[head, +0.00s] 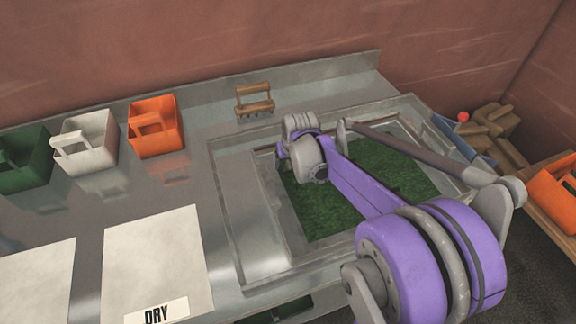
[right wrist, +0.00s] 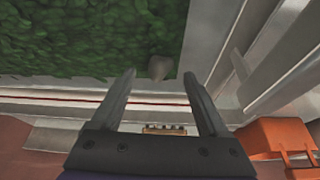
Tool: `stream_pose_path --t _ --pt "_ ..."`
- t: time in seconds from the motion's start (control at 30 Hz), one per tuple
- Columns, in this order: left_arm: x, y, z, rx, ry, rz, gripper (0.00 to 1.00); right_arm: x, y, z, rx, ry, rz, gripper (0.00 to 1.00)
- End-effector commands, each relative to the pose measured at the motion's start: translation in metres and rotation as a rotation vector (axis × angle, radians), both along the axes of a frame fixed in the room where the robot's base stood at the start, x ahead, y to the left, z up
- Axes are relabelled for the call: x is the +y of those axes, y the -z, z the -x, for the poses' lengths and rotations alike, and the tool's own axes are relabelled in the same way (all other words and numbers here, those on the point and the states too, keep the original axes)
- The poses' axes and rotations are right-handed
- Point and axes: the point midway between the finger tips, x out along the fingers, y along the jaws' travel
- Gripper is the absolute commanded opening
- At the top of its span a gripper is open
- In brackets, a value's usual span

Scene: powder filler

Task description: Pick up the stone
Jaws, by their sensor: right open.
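The stone (right wrist: 159,67) is a small grey-brown lump. In the right wrist view it lies at the edge of the green surface (right wrist: 75,40), by the metal rim. My right gripper (right wrist: 159,77) is open, with its two dark fingers apart and pointing toward the stone. The stone appears between the fingertips in the picture, with nothing gripped; I cannot tell the remaining distance. In the head view my purple right arm reaches over the green-floored basin (head: 328,206), and its wrist hides the stone and the fingers. My left gripper is not in view.
A wooden-handled tool (head: 254,100) lies behind the basin. Orange (head: 156,127), white (head: 87,141) and green (head: 25,160) bins stand left of it. Pale sheets (head: 155,258) lie at front left, one labelled DRY. Another orange bin (head: 555,190) and wooden pieces are at right.

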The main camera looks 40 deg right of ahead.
Motion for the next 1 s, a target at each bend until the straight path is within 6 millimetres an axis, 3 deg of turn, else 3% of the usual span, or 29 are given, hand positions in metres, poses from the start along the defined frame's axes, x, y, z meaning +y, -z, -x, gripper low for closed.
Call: stream_pose_path --t 0.33,0.73,0.77,1.0 --pt "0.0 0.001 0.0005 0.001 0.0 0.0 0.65 -0.001 0.009 -0.0029 0.0 0.0 0.0 0.75" --pt "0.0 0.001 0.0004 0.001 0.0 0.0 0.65 -0.001 0.0087 -0.0029 0.0 0.0 0.0 0.03" --pt "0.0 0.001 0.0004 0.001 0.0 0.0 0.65 -0.001 0.0087 -0.0029 0.0 0.0 0.0 0.0" --pt "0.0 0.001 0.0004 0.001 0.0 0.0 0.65 -0.001 0.0086 -0.0029 0.0 0.0 0.0 0.0"
